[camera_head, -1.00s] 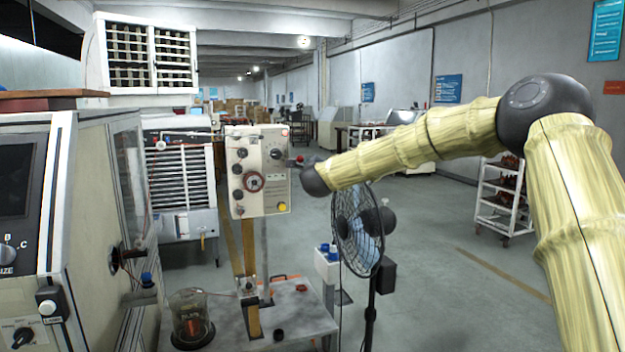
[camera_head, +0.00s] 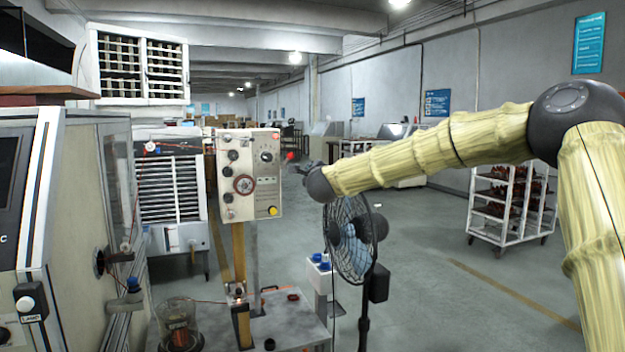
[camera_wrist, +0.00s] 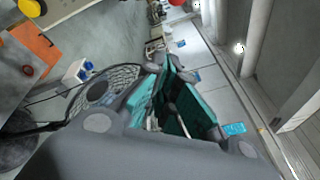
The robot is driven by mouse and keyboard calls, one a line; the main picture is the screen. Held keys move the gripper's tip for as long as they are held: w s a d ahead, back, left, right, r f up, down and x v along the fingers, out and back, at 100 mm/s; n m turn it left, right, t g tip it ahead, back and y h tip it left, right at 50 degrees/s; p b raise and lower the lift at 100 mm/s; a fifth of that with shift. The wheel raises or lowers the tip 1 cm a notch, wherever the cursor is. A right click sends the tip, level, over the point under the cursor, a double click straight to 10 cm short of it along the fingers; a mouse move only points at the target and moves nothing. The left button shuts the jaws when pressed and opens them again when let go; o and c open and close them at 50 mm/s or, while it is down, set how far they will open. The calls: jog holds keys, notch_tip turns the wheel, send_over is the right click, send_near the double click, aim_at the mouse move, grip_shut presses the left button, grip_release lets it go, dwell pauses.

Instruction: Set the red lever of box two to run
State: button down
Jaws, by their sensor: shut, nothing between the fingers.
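A beige control box (camera_head: 262,190) stands on a post left of centre in the head view, with dark knobs, a red-ringed dial and a yellow button. A red ball (camera_head: 290,155), seemingly the lever's knob, shows just off its right side; the lever's shaft is hard to make out. My gripper (camera_head: 303,162) is small and dark just right of the red ball, with a small gap apparent in the picture. In the wrist view my gripper (camera_wrist: 172,65) is shut and empty. A red round thing (camera_wrist: 177,2) is cut off at the top edge there. No box number is readable.
A black standing fan (camera_head: 352,240) is below my forearm. A work table (camera_head: 290,325) with a glass jar (camera_head: 180,325) lies below the box. A large machine (camera_head: 75,220) fills the left. Open floor lies right, before a white rack (camera_head: 510,205).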

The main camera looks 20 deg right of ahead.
jog(key=s, duration=0.1)
jog(key=s+a+r+b, duration=0.1)
jog(key=s, duration=0.3)
jog(key=shift+s+a+r+b, duration=0.15)
jog(key=shift+s+r+b, duration=0.1)
jog(key=shift+r+b, duration=0.15)
